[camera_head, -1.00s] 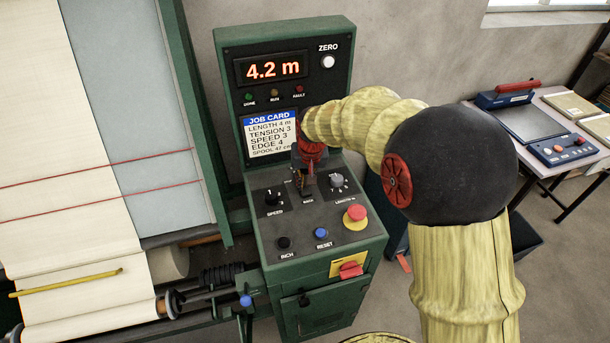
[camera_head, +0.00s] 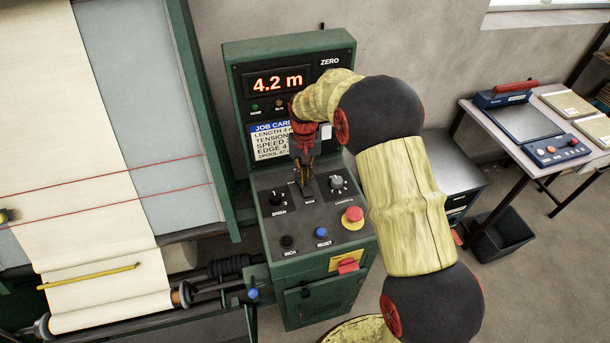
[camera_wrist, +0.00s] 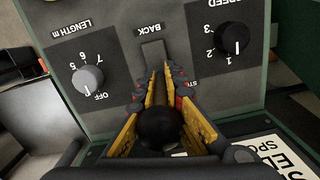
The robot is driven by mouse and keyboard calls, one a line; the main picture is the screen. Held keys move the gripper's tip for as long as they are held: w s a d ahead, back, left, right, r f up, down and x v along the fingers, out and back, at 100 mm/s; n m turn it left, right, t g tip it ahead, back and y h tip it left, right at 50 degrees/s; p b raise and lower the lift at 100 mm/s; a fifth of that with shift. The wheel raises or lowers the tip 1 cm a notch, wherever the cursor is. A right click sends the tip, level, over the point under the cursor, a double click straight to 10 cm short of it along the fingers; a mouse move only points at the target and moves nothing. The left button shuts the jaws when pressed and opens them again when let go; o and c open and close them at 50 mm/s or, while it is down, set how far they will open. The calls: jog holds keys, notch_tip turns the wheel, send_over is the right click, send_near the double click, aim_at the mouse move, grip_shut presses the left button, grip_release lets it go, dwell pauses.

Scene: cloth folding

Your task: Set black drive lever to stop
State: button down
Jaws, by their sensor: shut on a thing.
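The black drive lever shows in the wrist view as a round black knob (camera_wrist: 160,128) between the yellow fingers of my gripper (camera_wrist: 160,85). My gripper is shut on it. In the head view my gripper (camera_head: 304,170) is at the lever slot in the middle of the control panel (camera_head: 264,222). The lever is mostly hidden there. The wrist view shows the panel upside down, with a "BACK" label (camera_wrist: 151,29) at one end of the slot and a partly covered label starting "ST" beside the fingers.
The speed knob (camera_head: 277,198) and length knob (camera_head: 337,183) flank the slot. Nearer are the inch button (camera_head: 288,241), blue reset button (camera_head: 321,233) and red emergency button (camera_head: 354,215). The display (camera_head: 278,82) reads 4.2 m. A cloth roll machine stands left.

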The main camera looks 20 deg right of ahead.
jog(key=c, duration=1.9)
grip_release()
jog(key=shift+r, duration=0.1)
jog(key=r, duration=1.1)
jog(key=shift+w+r, duration=0.35)
jog(key=shift+r, duration=0.05)
